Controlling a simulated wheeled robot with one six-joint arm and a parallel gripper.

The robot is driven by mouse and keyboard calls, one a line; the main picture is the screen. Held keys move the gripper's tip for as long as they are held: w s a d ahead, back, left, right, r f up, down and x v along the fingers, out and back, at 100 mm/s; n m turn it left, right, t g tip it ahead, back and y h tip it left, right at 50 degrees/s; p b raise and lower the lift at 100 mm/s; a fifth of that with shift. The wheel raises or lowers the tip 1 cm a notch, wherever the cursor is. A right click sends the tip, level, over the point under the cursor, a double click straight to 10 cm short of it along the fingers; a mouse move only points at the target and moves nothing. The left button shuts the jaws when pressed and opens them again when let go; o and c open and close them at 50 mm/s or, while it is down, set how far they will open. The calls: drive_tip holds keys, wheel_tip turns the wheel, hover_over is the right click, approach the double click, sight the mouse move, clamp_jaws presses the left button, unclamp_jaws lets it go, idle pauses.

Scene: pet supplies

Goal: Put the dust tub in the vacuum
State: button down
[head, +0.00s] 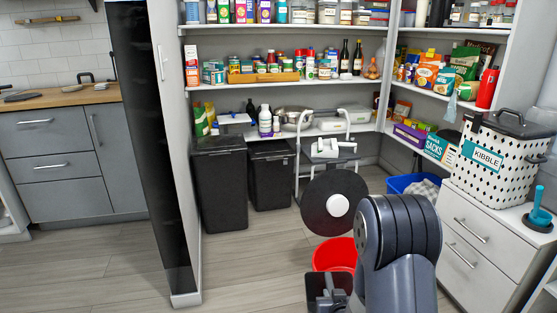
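I cannot make out the dust tub in the head view. A round black disc (321,207) with a white hub stands on edge in front of a white folding frame; it may be the vacuum, but I cannot tell. My arm rises dark grey in the foreground, right of and below the disc. A dark flat part (327,292) at the bottom edge, left of the arm, seems to be part of my gripper. Its fingertips are not clearly visible, so its opening and anything in it cannot be told.
A red bucket (336,254) stands on the floor behind my arm. Two black bins (219,190) stand at the left shelves. A blue crate (402,184) sits behind right. A kibble bin (496,165) tops white drawers (482,240) at right. The floor at left is clear.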

drive_tip(key=s+r+p, duration=0.3)
drive_tip(key=r+p, duration=1)
drive_tip(key=p, duration=0.1)
drive_tip(key=s+r+p, duration=0.3)
drive_tip(key=r+p, duration=1)
drive_tip(key=r, duration=0.1)
drive_tip(key=shift+s+p, duration=0.4)
